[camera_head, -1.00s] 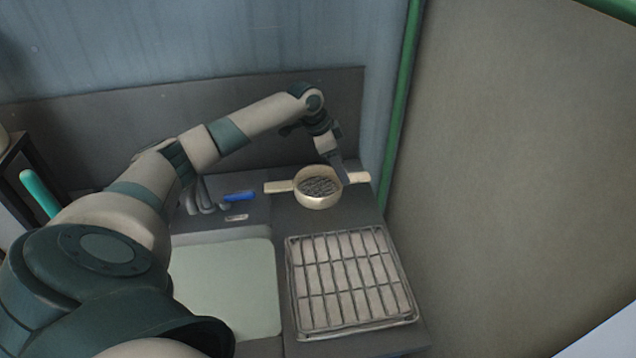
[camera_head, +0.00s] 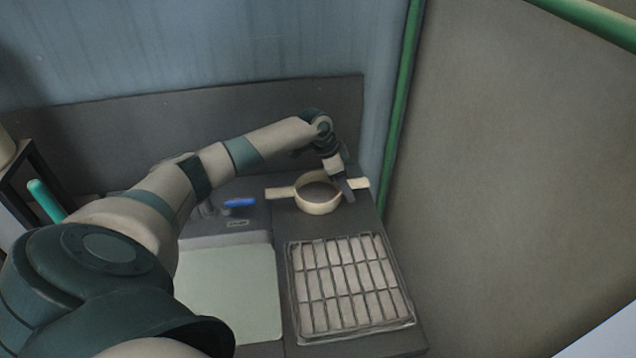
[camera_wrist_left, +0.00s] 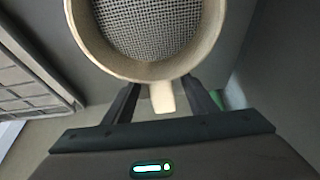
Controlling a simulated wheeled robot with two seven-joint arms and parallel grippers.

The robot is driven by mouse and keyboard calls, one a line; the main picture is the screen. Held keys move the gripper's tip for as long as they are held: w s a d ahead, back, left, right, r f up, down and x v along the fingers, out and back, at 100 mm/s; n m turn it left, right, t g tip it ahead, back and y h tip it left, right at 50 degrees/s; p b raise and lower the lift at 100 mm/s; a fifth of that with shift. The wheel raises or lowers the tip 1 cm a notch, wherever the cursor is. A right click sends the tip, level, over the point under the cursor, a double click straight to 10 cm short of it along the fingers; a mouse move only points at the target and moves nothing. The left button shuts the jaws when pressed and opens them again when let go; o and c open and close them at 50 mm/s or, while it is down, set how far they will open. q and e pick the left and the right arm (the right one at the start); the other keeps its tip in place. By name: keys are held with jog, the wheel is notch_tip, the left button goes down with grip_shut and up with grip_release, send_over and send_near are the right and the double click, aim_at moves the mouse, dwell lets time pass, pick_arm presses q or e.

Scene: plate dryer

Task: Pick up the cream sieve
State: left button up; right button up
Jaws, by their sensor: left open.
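The cream sieve (camera_head: 318,207) is a round bowl with a mesh bottom and a flat handle on each side. It sits upright on the dark counter behind the rack. My left gripper (camera_head: 347,190) is open at its right handle (camera_head: 359,183). In the left wrist view the sieve's rim (camera_wrist_left: 146,70) fills the top. The handle (camera_wrist_left: 163,97) lies between the open fingers of the left gripper (camera_wrist_left: 162,98); I cannot tell whether they touch it. My right gripper is not in view.
A wire rack (camera_head: 352,283) lies in front of the sieve on the counter. A pale basin (camera_head: 228,290) is to its left, with a blue-handled tap (camera_head: 239,202) behind it. A wall with a green post (camera_head: 401,100) stands close on the right.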

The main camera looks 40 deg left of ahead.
pick_arm(q)
jog(key=c, duration=1.2)
jog(key=shift+o, duration=0.2)
jog(key=shift+r, duration=0.1)
jog(key=shift+r+b, duration=0.35)
jog(key=shift+r, duration=0.1)
jog(key=r, duration=0.1)
jog(key=r+b, duration=0.1)
jog(key=r, duration=0.1)
jog(key=shift+s+d+r, duration=0.1)
jog(key=shift+s+d, duration=0.05)
jog(key=shift+d, duration=0.1)
jog(key=s+d+r+b, duration=0.3)
jog(key=s+d+r, duration=0.3)
jog(key=s+d, duration=0.1)
jog(key=shift+d+r, duration=0.4)
jog(key=shift+d, duration=0.45)
jog(key=shift+d, duration=0.1)
